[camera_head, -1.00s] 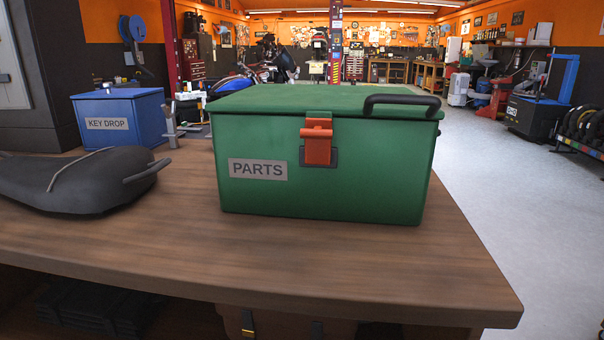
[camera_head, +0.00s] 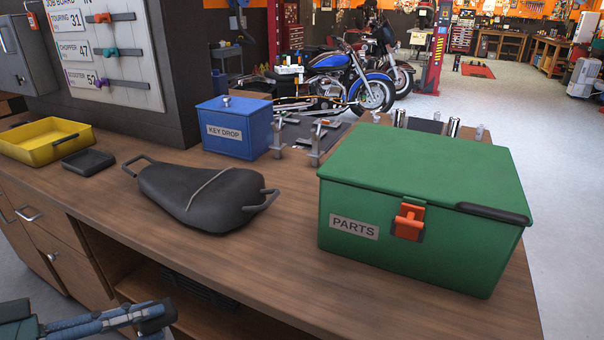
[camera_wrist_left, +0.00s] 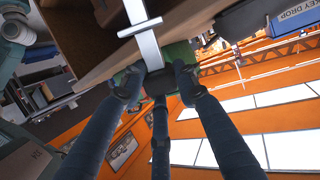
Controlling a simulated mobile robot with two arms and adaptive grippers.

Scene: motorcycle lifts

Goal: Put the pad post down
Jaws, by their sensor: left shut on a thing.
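My left gripper (camera_head: 150,316) is at the lower left of the head view, in front of the bench. In the left wrist view its dark fingers (camera_wrist_left: 153,82) are closed around the end of a pale metal post with a short crossbar, which I take to be the pad post (camera_wrist_left: 144,45). The fingers hide its gripped end. In the head view the held post cannot be made out. My right gripper is not in view.
The wooden bench (camera_head: 270,262) holds a green parts box (camera_head: 405,205), a black seat (camera_head: 205,195), a blue key drop box (camera_head: 236,128), a yellow tray (camera_head: 45,142) and a small black tray (camera_head: 88,161). Two grey upright pieces (camera_head: 316,142) stand behind the seat. Bare wood shows before the seat.

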